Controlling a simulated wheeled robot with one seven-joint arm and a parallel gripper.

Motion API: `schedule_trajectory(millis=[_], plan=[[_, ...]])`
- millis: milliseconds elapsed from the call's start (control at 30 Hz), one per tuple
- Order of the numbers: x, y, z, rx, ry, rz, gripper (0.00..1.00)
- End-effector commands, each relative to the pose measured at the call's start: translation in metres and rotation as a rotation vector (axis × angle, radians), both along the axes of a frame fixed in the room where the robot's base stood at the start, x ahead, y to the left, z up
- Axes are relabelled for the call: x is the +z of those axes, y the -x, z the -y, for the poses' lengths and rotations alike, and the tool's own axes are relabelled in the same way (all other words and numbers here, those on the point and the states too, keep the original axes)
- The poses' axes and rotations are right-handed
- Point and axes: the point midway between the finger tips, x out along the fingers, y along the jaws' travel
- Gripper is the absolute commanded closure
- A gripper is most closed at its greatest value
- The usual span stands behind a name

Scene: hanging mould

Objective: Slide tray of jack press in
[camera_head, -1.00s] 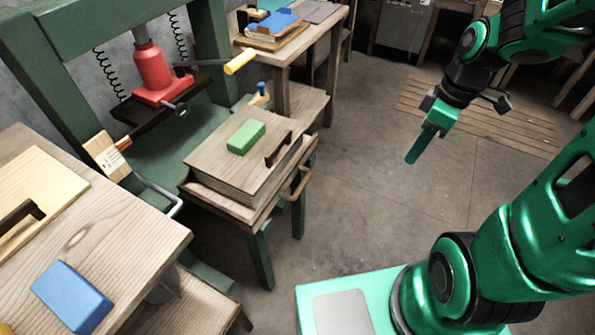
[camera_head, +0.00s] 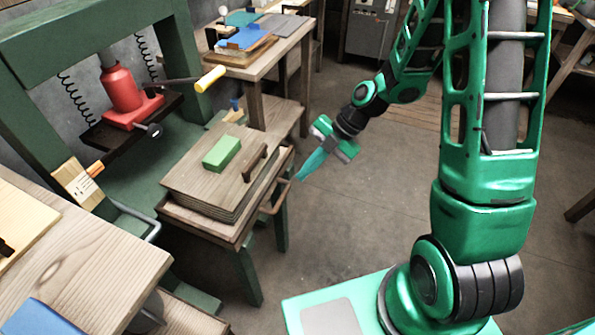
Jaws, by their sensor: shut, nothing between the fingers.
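The green press frame (camera_head: 180,45) holds a red bottle jack (camera_head: 121,98) on a dark hanging plate, with a yellow-ended lever to its right. The wooden tray (camera_head: 207,228) is pulled out to the right of the press on green legs. It carries a stack of wooden boards (camera_head: 190,177) with a green block (camera_head: 221,153) and a dark handle on top. A bar handle (camera_head: 277,196) is on the tray's right end. My gripper (camera_head: 303,177) is shut and empty, its fingertips close to this bar handle. Whether they touch it cannot be told.
A wooden workbench (camera_head: 100,265) with a blue block (camera_head: 45,318) stands at the front left. A brush (camera_head: 77,183) lies by the press. Another table (camera_head: 270,62) with boards stands behind. The floor (camera_head: 350,215) right of the tray is clear.

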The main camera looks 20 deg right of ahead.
Motion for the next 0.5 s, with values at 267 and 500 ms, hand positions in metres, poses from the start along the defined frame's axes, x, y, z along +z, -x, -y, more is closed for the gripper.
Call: schedule_trajectory(millis=[267, 500], plan=[[-0.042, 0.002, -0.031, 0.002, 0.001, -0.006, 1.0], [-0.064, -0.007, -0.058, 0.003, 0.001, 0.003, 1.0]])
